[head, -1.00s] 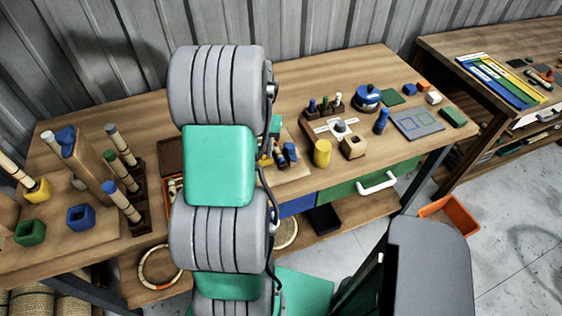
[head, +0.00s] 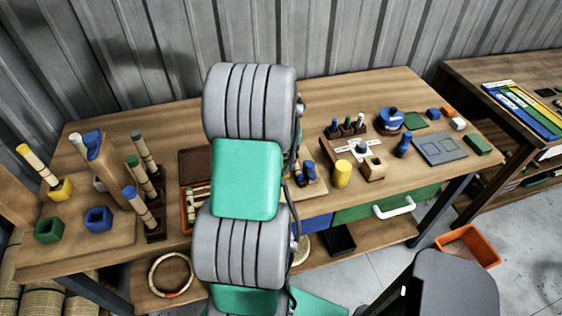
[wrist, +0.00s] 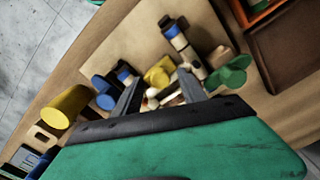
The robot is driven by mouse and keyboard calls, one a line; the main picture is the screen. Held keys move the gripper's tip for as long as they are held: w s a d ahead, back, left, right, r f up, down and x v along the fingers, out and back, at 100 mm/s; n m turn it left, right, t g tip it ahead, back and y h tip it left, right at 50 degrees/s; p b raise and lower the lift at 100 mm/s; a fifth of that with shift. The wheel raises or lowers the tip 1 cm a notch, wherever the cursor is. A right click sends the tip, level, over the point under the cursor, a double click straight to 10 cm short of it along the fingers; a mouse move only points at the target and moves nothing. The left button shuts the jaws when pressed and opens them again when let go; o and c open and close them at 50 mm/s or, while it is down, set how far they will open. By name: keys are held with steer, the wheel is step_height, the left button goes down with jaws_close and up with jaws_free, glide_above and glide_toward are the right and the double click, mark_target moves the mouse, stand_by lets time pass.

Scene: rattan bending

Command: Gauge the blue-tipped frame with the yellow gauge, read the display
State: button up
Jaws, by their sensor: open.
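My gripper (wrist: 160,78) is open in the wrist view, its two dark fingers above a wooden board on the bench. A small yellow piece (wrist: 157,74), possibly the yellow gauge, shows between and beyond the fingertips; I cannot tell whether they touch it. Pale rods lie between the fingers. A dark and pale cylinder with a blue band (wrist: 178,40) lies beyond. In the head view my arm hides the gripper. A pale pole with a blue tip (head: 131,192) leans in a dark rack at the left; I cannot tell whether it belongs to the blue-tipped frame. No display reading is legible.
Blue cylinders (wrist: 105,92) and a green knob (wrist: 231,74) flank the fingers. A yellow cylinder (head: 342,174) stands right of my arm. An open brown box (head: 195,163) is left of it. A rattan ring (head: 170,274) lies on the lower shelf.

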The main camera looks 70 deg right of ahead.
step_height(320, 180, up, 8)
steer(key=shift+f+b, duration=0.25)
steer(key=shift+b, duration=0.4)
